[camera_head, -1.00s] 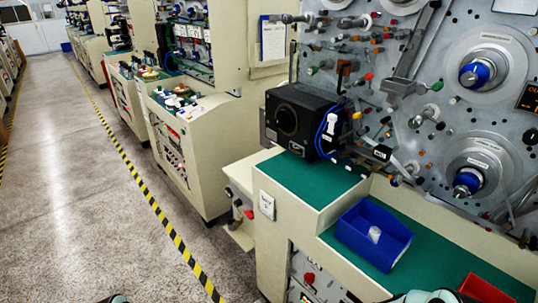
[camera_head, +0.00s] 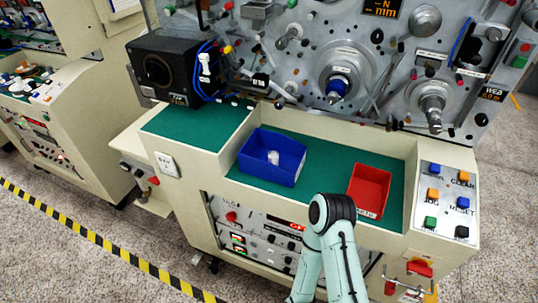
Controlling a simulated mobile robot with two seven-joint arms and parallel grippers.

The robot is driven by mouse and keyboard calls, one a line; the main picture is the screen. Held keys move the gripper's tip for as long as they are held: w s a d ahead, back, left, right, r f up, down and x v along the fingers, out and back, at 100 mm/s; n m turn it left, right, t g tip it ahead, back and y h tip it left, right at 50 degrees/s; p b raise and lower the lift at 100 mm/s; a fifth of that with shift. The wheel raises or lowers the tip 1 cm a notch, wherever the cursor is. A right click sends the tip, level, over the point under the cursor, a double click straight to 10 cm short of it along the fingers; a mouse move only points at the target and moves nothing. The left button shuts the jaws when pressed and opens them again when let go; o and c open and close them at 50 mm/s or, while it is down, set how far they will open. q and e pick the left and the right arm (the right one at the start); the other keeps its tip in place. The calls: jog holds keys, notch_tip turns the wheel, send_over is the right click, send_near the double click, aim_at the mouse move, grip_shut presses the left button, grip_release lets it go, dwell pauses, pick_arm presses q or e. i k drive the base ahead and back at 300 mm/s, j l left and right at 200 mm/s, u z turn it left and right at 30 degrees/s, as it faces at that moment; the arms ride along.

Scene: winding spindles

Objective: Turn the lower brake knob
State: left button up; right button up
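A round black knob (camera_head: 377,36) sits on the grey machine panel (camera_head: 300,75), up and right of a blue-tipped spindle (camera_head: 337,88). It may be the lower brake knob, but I cannot read a label that confirms this. A bare metal spindle (camera_head: 433,115) is farther right. One of my pale green arms, with a dark rounded joint, comes up from the bottom centre, in front of the cabinet. I cannot tell which arm it is. Neither gripper shows, and nothing of mine touches the panel.
A blue bin (camera_head: 253,169) with a small white piece (camera_head: 273,157) and a red bin (camera_head: 384,208) stand on the green shelf (camera_head: 325,178). A black box (camera_head: 180,70) is at the left and a button panel (camera_head: 447,200) at the right.

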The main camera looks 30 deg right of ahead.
aim_at(332, 98)
jog(key=z, duration=1.5)
